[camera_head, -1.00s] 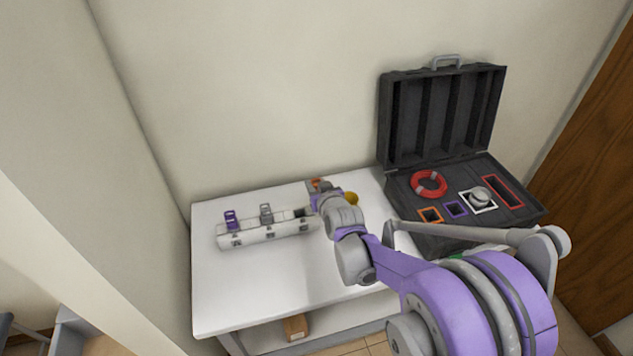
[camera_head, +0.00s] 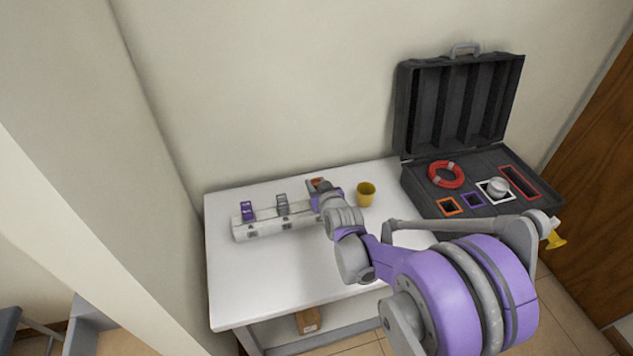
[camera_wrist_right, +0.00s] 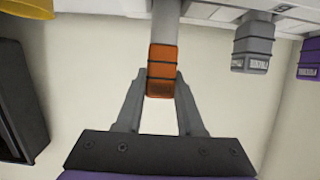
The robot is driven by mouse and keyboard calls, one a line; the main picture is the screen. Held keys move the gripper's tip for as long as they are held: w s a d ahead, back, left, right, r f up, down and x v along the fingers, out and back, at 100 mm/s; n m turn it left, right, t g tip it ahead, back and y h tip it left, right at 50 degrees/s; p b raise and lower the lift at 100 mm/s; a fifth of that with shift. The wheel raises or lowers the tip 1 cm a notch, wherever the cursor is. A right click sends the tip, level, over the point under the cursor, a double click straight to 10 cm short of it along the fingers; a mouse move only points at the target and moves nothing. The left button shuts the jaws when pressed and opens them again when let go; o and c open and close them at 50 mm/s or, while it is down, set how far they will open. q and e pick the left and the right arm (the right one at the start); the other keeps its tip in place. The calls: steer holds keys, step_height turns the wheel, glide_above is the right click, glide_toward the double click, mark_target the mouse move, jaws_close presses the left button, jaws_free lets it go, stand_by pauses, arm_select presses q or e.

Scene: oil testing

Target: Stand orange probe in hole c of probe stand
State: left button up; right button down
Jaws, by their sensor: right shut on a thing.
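The white probe stand (camera_head: 262,229) lies along the back left of the table, with a purple probe (camera_head: 248,211) and a grey probe (camera_head: 282,204) standing in it. My right gripper (camera_head: 319,190) is at the stand's right end and covers that end. It is shut on the orange probe (camera_head: 317,182), of which only a bit of the top shows there. In the right wrist view the orange probe (camera_wrist_right: 162,70) is between the two fingers, its grey shaft pointing at the stand (camera_wrist_right: 215,12). Whether the tip is inside a hole is hidden. My left gripper is out of view.
A yellow cup (camera_head: 366,194) stands on the table just right of my gripper. An open black case (camera_head: 420,202) with a red ring (camera_head: 446,174) is further right. The table's front (camera_head: 265,285) is clear. A wall is close behind.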

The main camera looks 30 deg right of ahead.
steer(key=shift+f+b, duration=0.6)
steer(key=shift+f, duration=0.55)
steer(key=shift+f+b, duration=0.6)
steer(key=shift+f, duration=0.05)
stand_by(0.6)
steer(key=c, duration=0.8)
jaws_free()
steer(key=shift+s+r, duration=0.1)
steer(key=p+v, duration=0.3)
steer(key=v, duration=0.7)
steer(key=shift+s+a+r+p, duration=0.15)
steer(key=shift+s+p, duration=0.2)
steer(key=shift+p, duration=0.05)
